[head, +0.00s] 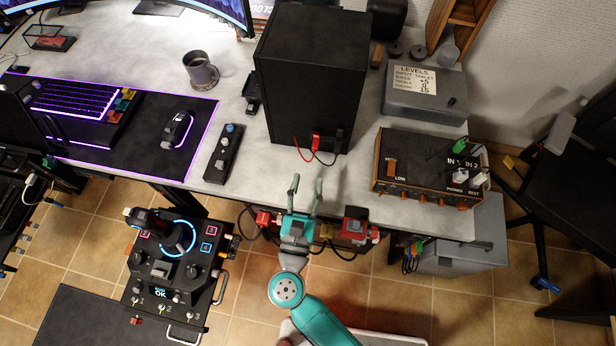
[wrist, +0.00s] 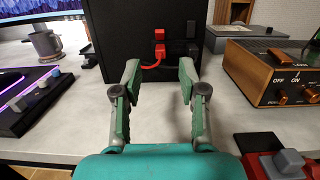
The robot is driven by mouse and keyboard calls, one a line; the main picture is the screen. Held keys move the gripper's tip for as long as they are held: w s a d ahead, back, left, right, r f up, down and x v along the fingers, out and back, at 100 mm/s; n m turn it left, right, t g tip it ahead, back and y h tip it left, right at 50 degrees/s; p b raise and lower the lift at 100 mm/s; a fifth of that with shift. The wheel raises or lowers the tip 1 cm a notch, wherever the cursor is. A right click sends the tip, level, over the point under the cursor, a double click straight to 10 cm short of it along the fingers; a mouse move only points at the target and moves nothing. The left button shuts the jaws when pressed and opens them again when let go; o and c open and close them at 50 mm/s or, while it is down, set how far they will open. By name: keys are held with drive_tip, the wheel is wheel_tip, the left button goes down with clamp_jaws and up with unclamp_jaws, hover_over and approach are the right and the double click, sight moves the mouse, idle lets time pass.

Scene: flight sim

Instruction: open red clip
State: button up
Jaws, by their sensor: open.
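The red clip (head: 316,143) sits on the lower back of the black speaker box (head: 308,75), with a black clip (head: 337,142) to its right. In the wrist view the red clip (wrist: 159,51) shows as a red block with a red wire looping below it. The black clip (wrist: 192,52) is beside it. My gripper (head: 305,183) is open and empty at the desk's front edge, short of the speaker. In the wrist view its fingers (wrist: 160,78) stand apart on either side of the red wire's line, with the clip beyond them.
A wooden-sided amplifier box (head: 425,172) with cables stands at the right. A small button panel (head: 223,153), a mouse (head: 175,130) and a mug (head: 200,72) are at the left. Red-topped devices (head: 355,226) hang at the desk's front edge. The desk before the speaker is clear.

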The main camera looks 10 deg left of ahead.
sight(316, 138)
drive_tip(key=shift+w+r, duration=0.1)
drive_tip(key=shift+g, duration=0.7)
drive_tip(key=w, duration=0.4)
drive_tip(key=w+r, duration=0.1)
drive_tip(key=w, duration=0.6)
drive_tip(key=shift+w+d+r, duration=0.1)
drive_tip(key=shift+w+r, duration=0.15)
drive_tip(key=shift+w, duration=0.15)
clamp_jaws()
